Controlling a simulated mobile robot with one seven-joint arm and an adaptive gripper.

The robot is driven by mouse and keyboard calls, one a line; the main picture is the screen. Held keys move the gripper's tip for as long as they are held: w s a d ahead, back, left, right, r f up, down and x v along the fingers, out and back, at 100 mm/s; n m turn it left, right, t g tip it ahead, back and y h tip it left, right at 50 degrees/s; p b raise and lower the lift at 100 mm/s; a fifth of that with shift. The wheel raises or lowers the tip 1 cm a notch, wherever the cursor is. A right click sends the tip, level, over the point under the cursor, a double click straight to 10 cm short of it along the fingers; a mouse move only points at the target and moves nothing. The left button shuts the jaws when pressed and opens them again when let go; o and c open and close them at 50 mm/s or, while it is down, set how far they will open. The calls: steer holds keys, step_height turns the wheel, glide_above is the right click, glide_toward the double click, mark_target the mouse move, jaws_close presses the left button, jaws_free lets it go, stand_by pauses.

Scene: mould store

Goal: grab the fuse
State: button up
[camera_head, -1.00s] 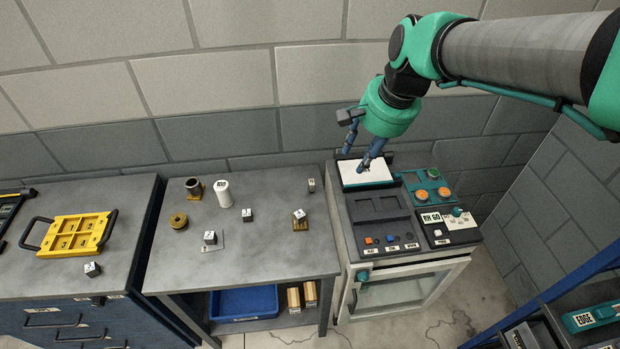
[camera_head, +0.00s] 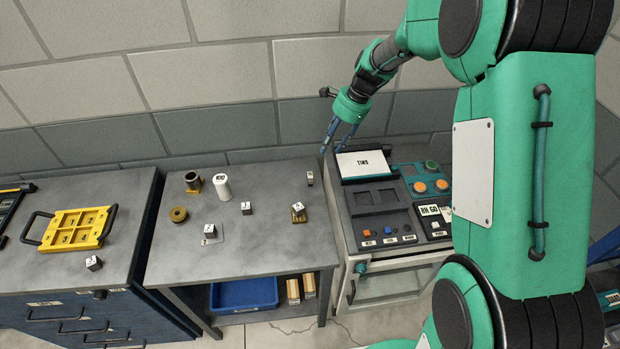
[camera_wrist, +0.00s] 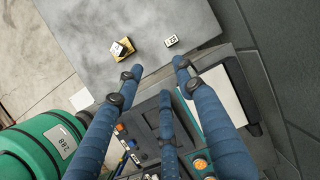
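My gripper (camera_head: 332,151) is open and empty, with its fingers pointing down above the gap between the grey table and the control console. Its spread blue fingers also show in the wrist view (camera_wrist: 157,76). No part is legibly marked as the fuse. A small upright labelled block (camera_head: 310,178) stands at the table's right back edge, close to my fingertips but apart from them. In the wrist view this block (camera_wrist: 171,41) lies just beyond the fingertips. A labelled cube on a brass base (camera_head: 298,212) stands nearer the front; it also shows in the wrist view (camera_wrist: 122,49).
The table (camera_head: 265,245) also holds a white cylinder (camera_head: 222,187), a brass cup (camera_head: 193,181), a brass ring (camera_head: 178,214) and small cubes. The console (camera_head: 372,222) with its white panel (camera_head: 363,164) stands right. A yellow tray (camera_head: 75,228) lies far left.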

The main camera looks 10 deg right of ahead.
mark_target(310, 179)
steer(key=w+f+m, duration=0.2)
steer(key=w+f, duration=0.1)
steer(key=f, duration=0.4)
steer(key=shift+w+g+y, duration=0.3)
steer(key=shift+w, duration=0.05)
steer(key=shift+a+f, duration=0.1)
steer(key=shift+b+x, duration=0.55)
steer(key=shift+x, duration=3.7)
steer(key=shift+b+x, duration=0.6)
steer(key=shift+x, duration=2)
steer(key=shift+w, duration=0.15)
jaws_close()
